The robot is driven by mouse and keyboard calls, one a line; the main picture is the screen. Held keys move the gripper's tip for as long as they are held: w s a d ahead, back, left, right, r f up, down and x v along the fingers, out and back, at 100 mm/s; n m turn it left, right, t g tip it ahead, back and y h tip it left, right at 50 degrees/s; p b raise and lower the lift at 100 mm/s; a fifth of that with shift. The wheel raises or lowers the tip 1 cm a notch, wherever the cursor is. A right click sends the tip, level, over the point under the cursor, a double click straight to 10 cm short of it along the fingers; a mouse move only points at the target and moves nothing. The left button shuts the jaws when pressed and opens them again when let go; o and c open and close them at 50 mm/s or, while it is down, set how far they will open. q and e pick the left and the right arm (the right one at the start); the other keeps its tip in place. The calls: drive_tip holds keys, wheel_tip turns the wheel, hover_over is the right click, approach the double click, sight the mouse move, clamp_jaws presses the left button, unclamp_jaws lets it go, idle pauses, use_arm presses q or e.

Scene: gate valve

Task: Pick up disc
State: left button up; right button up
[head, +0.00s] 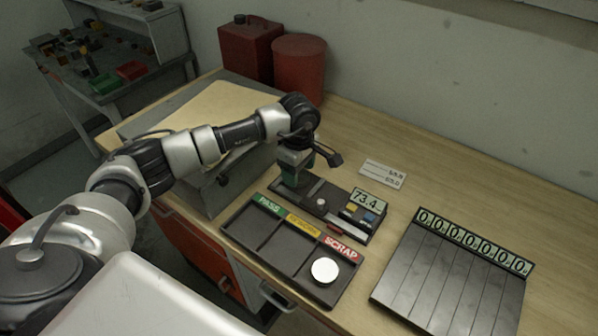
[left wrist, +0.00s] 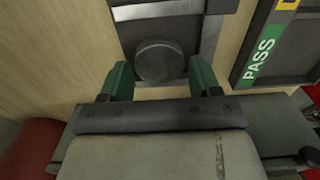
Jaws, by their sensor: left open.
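My left gripper (head: 294,170) is over the left end of the dark gauge device (head: 340,222). In the left wrist view its two green fingers (left wrist: 160,78) are open, one on each side of a dark grey round disc (left wrist: 158,60). The disc sits on the device's grey surface, and I cannot tell whether the fingers touch it. The gripper hides this disc in the head view. A pale disc (head: 324,270) lies in the SCRAP compartment of the three-part tray (head: 243,233). The right gripper is not in view.
The device's display (head: 368,200) reads 73.4. A slatted black board (head: 450,275) with several number tiles lies at the right. A white label card (head: 384,173) lies behind the device. Red containers (head: 299,68) stand at the back. The table between device and board is clear.

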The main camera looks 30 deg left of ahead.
use_arm(q)
drive_tip(key=shift+f, duration=0.7)
drive_tip(key=c, duration=0.9)
drive_tip(key=shift+r, duration=0.1)
